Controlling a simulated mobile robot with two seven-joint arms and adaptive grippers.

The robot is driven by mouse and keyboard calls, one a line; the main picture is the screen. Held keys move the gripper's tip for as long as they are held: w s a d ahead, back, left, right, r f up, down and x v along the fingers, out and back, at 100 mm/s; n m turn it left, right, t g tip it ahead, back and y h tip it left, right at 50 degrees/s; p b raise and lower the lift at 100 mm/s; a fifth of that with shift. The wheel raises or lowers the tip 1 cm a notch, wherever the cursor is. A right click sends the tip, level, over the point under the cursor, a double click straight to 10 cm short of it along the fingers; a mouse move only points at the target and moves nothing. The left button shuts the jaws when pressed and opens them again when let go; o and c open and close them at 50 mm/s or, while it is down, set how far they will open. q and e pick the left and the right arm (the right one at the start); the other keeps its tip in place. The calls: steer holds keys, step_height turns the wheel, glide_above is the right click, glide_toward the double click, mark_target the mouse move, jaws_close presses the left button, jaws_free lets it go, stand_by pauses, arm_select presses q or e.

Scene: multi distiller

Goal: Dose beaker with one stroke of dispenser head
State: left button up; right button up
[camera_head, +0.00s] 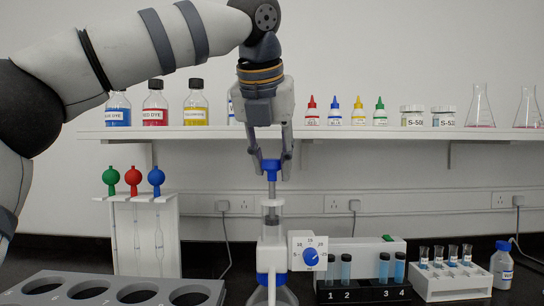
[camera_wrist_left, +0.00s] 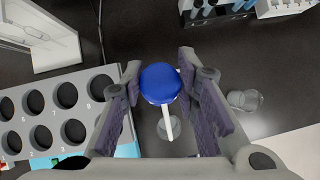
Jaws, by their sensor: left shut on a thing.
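The dispenser (camera_head: 270,230) stands upright at the centre, with a white body, a blue collar and a glass bottle below. Its blue dispenser head (camera_head: 270,165) sits on a metal rod that shows above the body, so the plunger is raised. My left gripper (camera_head: 270,150) points straight down and is shut on the head. In the left wrist view the blue head (camera_wrist_left: 160,83) lies between my fingers, with the white spout below it. A clear round glass rim (camera_wrist_left: 172,128) shows under the spout; I cannot tell whether it is the beaker. Another clear glass vessel (camera_wrist_left: 245,100) stands to the right.
A dial box (camera_head: 308,251) and a tube block (camera_head: 362,268) stand just right of the dispenser. A grey rack with round holes (camera_head: 120,276) is at left, behind it a white pipette stand (camera_head: 165,240). A shelf (camera_head: 340,133) with bottles runs behind.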

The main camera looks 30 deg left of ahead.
arm_select(q)
steer(key=shift+f, duration=1.45)
steer(key=o, duration=1.2)
steer(key=v, duration=1.2)
